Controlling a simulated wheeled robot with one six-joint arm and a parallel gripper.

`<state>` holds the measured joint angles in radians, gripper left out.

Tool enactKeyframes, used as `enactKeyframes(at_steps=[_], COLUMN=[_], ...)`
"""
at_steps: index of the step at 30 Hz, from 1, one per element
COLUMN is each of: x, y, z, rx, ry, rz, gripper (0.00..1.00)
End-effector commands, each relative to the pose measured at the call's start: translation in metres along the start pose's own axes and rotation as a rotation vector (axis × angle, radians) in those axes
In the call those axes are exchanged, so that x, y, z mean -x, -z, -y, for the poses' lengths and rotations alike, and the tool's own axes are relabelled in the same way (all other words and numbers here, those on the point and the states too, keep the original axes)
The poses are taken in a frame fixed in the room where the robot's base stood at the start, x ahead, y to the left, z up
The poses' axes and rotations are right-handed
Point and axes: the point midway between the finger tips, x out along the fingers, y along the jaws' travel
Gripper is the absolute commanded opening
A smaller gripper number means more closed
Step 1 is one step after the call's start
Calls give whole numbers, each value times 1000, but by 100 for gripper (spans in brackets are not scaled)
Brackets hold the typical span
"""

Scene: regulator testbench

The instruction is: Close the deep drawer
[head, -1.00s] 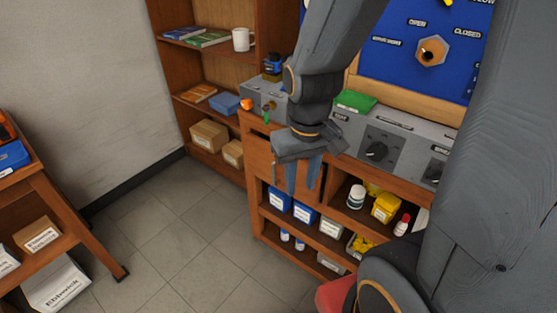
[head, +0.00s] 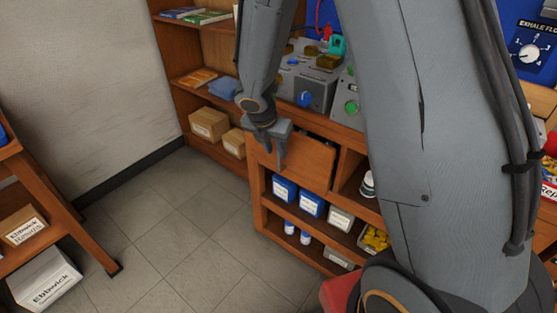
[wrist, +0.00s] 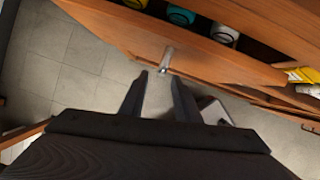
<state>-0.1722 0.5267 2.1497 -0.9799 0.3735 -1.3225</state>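The deep drawer has a wooden front (head: 308,161) at the upper left of the bench and a dark gap along its top. In the wrist view its front (wrist: 215,62) stands out with a small metal handle (wrist: 167,58). My gripper (head: 270,157) is at the left part of the drawer front. In the wrist view my gripper (wrist: 161,85) has its two fingers apart with nothing between them, the handle just beyond the tips. Contact with the drawer cannot be told.
Below the drawer are shelves with blue boxes (head: 284,188) and a white box (head: 341,219). A shelf with cardboard boxes (head: 209,124) stands behind on the left. The tiled floor (head: 170,225) at the left is free. A wooden rack (head: 55,195) stands at far left.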

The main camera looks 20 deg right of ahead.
Motion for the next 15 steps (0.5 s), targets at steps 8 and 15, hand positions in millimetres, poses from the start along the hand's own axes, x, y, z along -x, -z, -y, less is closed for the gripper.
enactKeyframes(at_steps=[8, 15], x=[-44, -59], y=[1, 0], z=[1, 1], rx=[-5, -6], ry=[3, 2], rz=[-3, -2], gripper=[30, 30])
